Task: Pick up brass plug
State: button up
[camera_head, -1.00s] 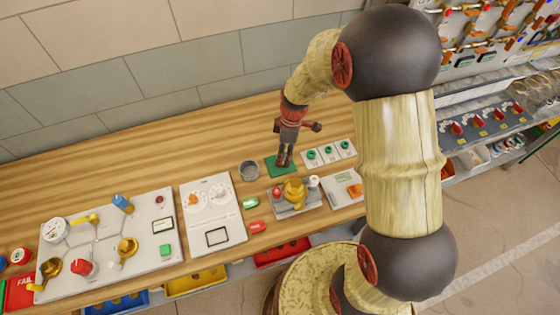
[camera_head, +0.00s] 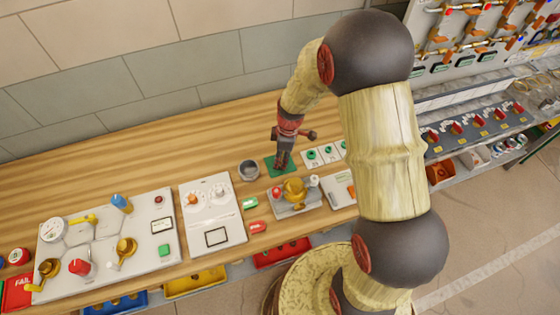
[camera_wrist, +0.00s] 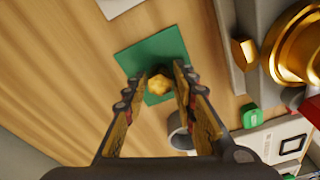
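The brass plug (camera_wrist: 158,85) is a small golden knob-like piece on a green mat (camera_wrist: 134,57) in the wrist view. My gripper (camera_wrist: 154,76) is open above the mat, its two fingers apart with the plug seen between the tips. I cannot tell whether a finger touches the plug. In the head view my gripper (camera_head: 281,164) points down over the green mat (camera_head: 270,168), and the plug is hidden there.
A grey cup (camera_head: 248,171) stands just left of the mat. A brass valve on a grey block (camera_head: 296,203) stands in front of it. White cards with green rings (camera_head: 327,154) lie to the right. The wooden bench (camera_head: 190,155) is clear behind and to the left.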

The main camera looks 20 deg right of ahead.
jog(key=c, duration=0.6)
grip_shut()
jog(key=shift+r, duration=0.1)
